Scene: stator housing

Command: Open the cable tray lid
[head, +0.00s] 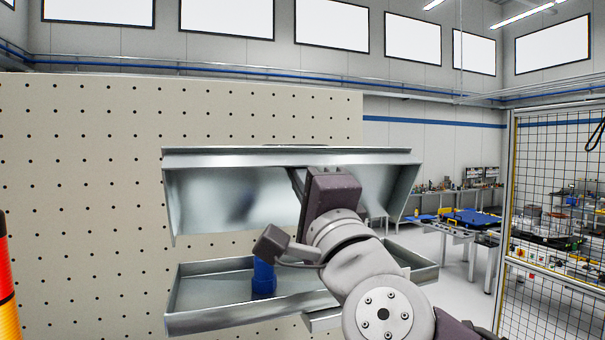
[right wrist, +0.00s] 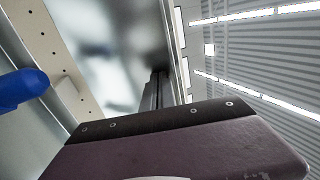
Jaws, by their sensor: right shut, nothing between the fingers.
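The cable tray (head: 215,322) is a shallow grey metal trough in front of the pegboard wall. Its metal lid (head: 220,200) stands raised above it, inner face showing, with a clear gap between lid and tray. My right gripper (head: 298,182) is shut and empty, with its fingers up at the lid's inner face. In the right wrist view the shut fingers (right wrist: 156,90) reach towards the shiny lid (right wrist: 110,50); I cannot tell whether they touch it. My left gripper is not in view.
A blue cylindrical object (head: 263,278) stands in the tray, left of my right arm; it also shows in the right wrist view (right wrist: 22,88). The pegboard (head: 80,200) is behind. A mesh fence (head: 545,230) and workbenches (head: 470,220) are at right. An orange-yellow post (head: 6,285) is at the left edge.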

